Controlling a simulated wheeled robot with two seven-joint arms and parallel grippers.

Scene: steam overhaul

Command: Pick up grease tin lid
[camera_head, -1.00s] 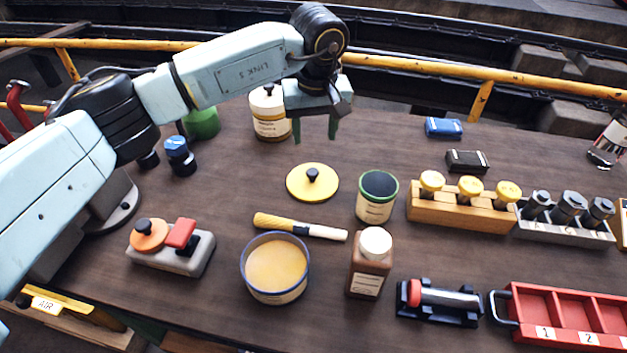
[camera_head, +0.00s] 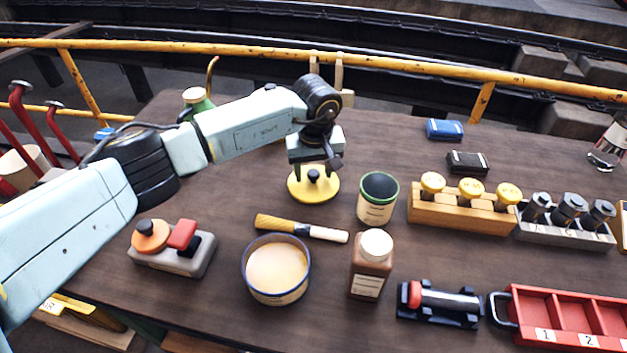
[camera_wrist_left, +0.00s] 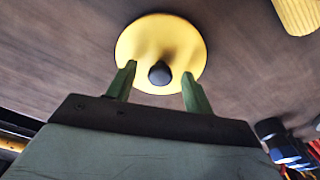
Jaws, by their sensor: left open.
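The grease tin lid (camera_head: 313,190) is a round yellow disc with a black knob, lying flat on the bench in the head view. It also shows in the left wrist view (camera_wrist_left: 160,40), with its knob (camera_wrist_left: 160,73) between the two green fingers. My left gripper (camera_head: 314,172) is open just above and behind the lid, fingers pointing down, one on each side of the knob. Contact with the knob cannot be told. The open grease tin (camera_head: 277,270) with a blue rim stands in front, full of pale yellow grease. My right gripper is not in view.
A brush (camera_head: 300,228) lies between lid and tin. A green-rimmed can (camera_head: 378,198) stands close right of the lid, and a brown bottle (camera_head: 371,265) stands in front of it. Wooden (camera_head: 462,210) and grey racks, a red tray (camera_head: 560,318) are at right.

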